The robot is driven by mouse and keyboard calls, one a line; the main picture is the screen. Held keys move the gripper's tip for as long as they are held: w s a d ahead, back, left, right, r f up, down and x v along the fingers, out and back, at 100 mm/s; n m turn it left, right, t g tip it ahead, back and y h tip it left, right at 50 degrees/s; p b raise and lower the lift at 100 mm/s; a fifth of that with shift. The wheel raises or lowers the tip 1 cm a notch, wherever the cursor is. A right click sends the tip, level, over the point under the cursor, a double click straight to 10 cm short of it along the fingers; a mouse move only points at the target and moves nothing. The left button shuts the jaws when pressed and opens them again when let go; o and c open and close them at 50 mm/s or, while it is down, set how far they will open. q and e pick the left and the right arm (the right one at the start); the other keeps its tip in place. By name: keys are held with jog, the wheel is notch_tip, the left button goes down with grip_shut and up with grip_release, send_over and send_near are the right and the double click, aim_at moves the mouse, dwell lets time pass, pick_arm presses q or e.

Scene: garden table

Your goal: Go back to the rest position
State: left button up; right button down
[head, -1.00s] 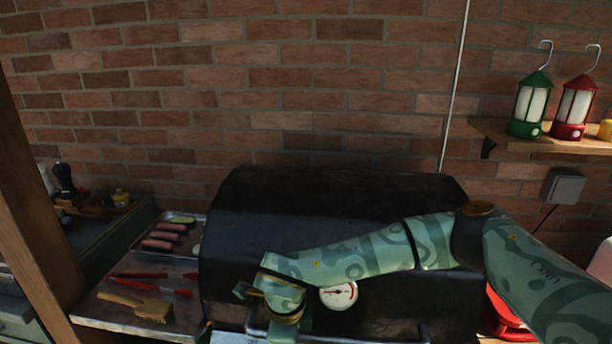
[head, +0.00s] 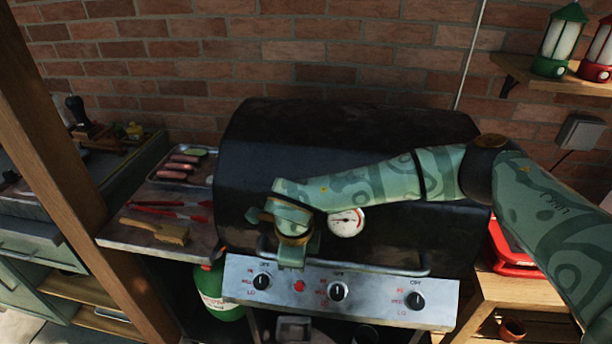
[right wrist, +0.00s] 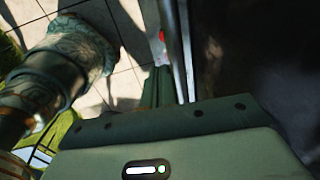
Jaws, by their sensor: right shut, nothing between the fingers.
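My right arm comes in from the right in the head view, across the front of the closed black grill lid (head: 350,130). My right gripper (head: 291,258) points down in front of the lid's handle bar (head: 385,268), left of the round gauge (head: 347,222). I cannot tell whether it touches the bar. It is shut and empty. In the right wrist view its narrow fingers (right wrist: 163,88) show beside a metal bar, with the dark lid at the right. My left gripper is not in view.
Below the lid is a control panel (head: 240,290) with knobs. A side shelf (head: 120,235) at left holds a brush (head: 160,232), red tongs (head: 170,208) and a food tray (head: 150,178). A wooden post (head: 70,160) stands at left. Lanterns (head: 560,40) stand on a wall shelf.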

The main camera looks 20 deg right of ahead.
jog(key=s+a+r, duration=0.4)
jog(key=s+r, duration=0.2)
jog(key=s, duration=0.3)
jog(key=s+a+f+m+g+y, duration=0.15)
jog(key=a+m+g+y, duration=0.5)
jog(key=a+y, duration=0.95)
jog(key=w+d+f+m+t, duration=0.2)
jog(key=w+f+m+t, duration=0.8)
jog(key=m, duration=0.6)
jog(key=s+d+f+m+t+h, duration=0.2)
jog(key=s+d+f+m+h, duration=0.25)
jog(key=d+f+m, duration=0.4)
jog(key=s+d+f+m+t+h, duration=0.3)
jog(key=s+d+f+m+h, duration=0.15)
jog(key=d+f, duration=0.65)
jog(key=s+d+f+m+g+h, duration=0.3)
jog(key=s+d+f+m, duration=0.15)
jog(key=s+f, duration=0.65)
jog(key=s+d+f+m+g+h, duration=0.1)
jog(key=s+d+f+m+g, duration=0.1)
jog(key=s, duration=1.1)
jog(key=s+d+f+m+g+h, duration=0.2)
jog(key=s+d+f+m+g, duration=0.1)
jog(key=s, duration=1)
notch_tip(320, 180, down, 2)
jog(key=shift+s+d+f+g, duration=0.1)
jog(key=shift+s+d+g, duration=0.2)
jog(key=shift+d+g, duration=0.65)
jog(key=shift+d+t, duration=0.25)
jog(key=shift+t, duration=0.05)
